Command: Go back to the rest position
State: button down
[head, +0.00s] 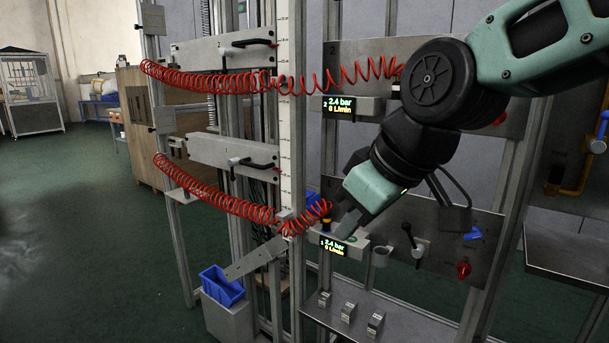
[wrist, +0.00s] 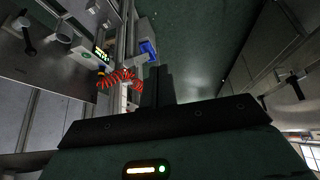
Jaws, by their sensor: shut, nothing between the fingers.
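My gripper (head: 346,215) hangs from my teal and black arm in the right half of the head view, tilted down to the left. It is in front of the lower steel panel (head: 400,215), close to the lower display (head: 338,246) reading 2.4 bar and 0 L/min. In the wrist view its dark fingers (wrist: 158,86) are together with nothing held. The fingertips are partly hard to make out against the dark surroundings. Whether they touch the panel fittings cannot be told.
Red coiled hoses (head: 215,190) stretch across the frame on the left. A blue bin (head: 222,286) stands low at the left. Metal blocks (head: 348,312) sit on a shelf below my gripper. A lever valve (head: 412,240) and red knob (head: 463,269) are to the right. Green floor (head: 80,220) is open at left.

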jog(key=s+d+f+m+g+h, duration=0.1)
jog(key=s+d+f+g+h, duration=0.1)
jog(key=s+d+f, duration=0.4)
jog(key=s+d+f+m+g+h, duration=0.1)
jog(key=s+f+g, duration=0.1)
jog(key=s+f, duration=0.7)
notch_tip(320, 180, up, 15)
jog(key=s+p, duration=0.2)
jog(key=p, duration=1.2)
jog(key=shift+s+d+f+h, duration=0.2)
jog(key=shift+s+d+h, duration=0.05)
jog(key=shift+d+h, duration=0.2)
dwell(1.9)
